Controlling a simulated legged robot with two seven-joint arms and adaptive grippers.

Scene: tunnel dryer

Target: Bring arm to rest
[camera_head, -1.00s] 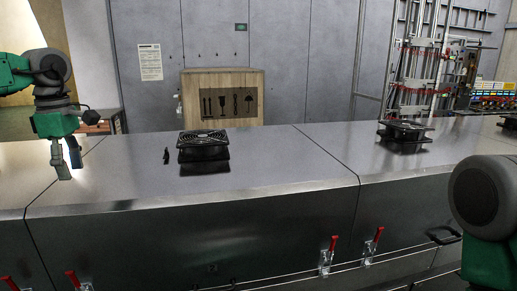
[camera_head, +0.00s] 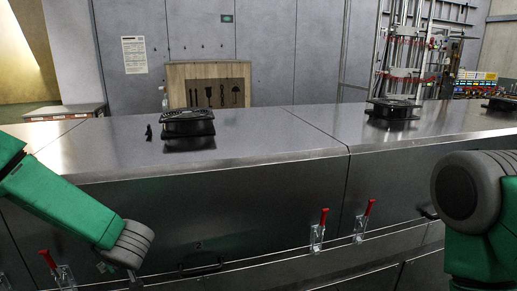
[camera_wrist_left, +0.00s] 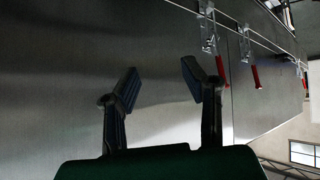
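My left arm (camera_head: 75,210) comes in from the left and hangs down in front of the dryer's steel front. Its gripper lies below the head view's lower edge. In the left wrist view the left gripper (camera_wrist_left: 160,84) has its two fingers apart, with nothing between them. The steel front panel (camera_wrist_left: 60,60) of the dryer is behind the fingers; I cannot tell how far away. My right arm (camera_head: 475,205) shows only in part at the right edge of the head view, and its gripper is out of view.
The dryer's top (camera_head: 260,140) carries a black fan (camera_head: 188,123), a small dark piece (camera_head: 149,133) and another fan (camera_head: 393,109). Red-handled latches (camera_head: 322,220) and a handle (camera_head: 203,265) stick out from its front. A wooden crate (camera_head: 208,71) stands behind.

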